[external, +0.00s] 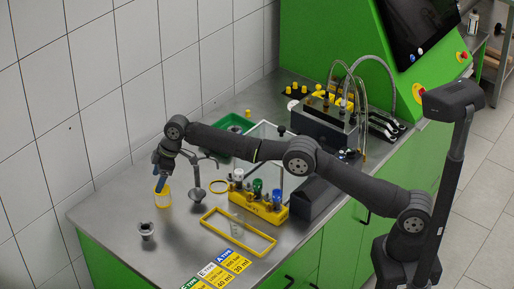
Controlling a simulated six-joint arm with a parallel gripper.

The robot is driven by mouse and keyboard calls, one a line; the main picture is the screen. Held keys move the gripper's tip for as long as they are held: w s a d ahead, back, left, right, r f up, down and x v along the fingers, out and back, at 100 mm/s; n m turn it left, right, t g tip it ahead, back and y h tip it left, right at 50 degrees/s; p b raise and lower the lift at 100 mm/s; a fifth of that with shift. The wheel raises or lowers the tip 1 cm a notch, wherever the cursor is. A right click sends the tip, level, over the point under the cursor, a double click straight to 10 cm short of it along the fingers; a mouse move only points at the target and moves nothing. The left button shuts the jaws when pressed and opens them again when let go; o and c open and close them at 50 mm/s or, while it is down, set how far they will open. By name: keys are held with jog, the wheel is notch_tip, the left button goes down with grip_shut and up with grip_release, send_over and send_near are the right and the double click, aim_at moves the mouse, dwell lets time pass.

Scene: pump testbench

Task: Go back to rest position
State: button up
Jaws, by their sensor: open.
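My gripper (161,180) points down at the left part of the steel bench (110,215), beside the tiled wall. It is open. Directly below its fingers is a small vessel with a yellow rim (163,197). I cannot tell whether the fingers touch it. My arm stretches across the bench from its base at the right, over the glass-walled box and the bottle rack.
A grey funnel-shaped cup (147,231) and a funnel stand (197,195) are near the gripper. A yellow rack (260,207) holds bottles with coloured caps. A yellow frame (238,232) lies in front. A glass-walled box (266,132) and a green tray (236,123) stand behind.

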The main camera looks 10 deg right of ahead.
jog(key=r, duration=0.2)
jog(key=w+r, duration=0.1)
jog(key=shift+d, duration=0.3)
jog(key=w+d+m+t+h, duration=0.1)
jog(key=w+d+m+t, duration=0.2)
jog(key=w+d+m, duration=1.1)
jog(key=w+d+f, duration=0.1)
jog(key=w+d, duration=0.5)
jog(key=d, duration=0.4)
jog(key=w+d+f+m+t+h, duration=0.1)
jog(key=w+d, duration=0.5)
jog(key=d, duration=0.5)
jog(key=w+d+f+m+h, duration=0.1)
jog(key=w+d, duration=0.4)
jog(key=d, duration=0.6)
jog(key=shift+w+f+t, duration=0.25)
jog(key=shift+w+t, duration=0.05)
jog(key=shift+w, duration=0.1)
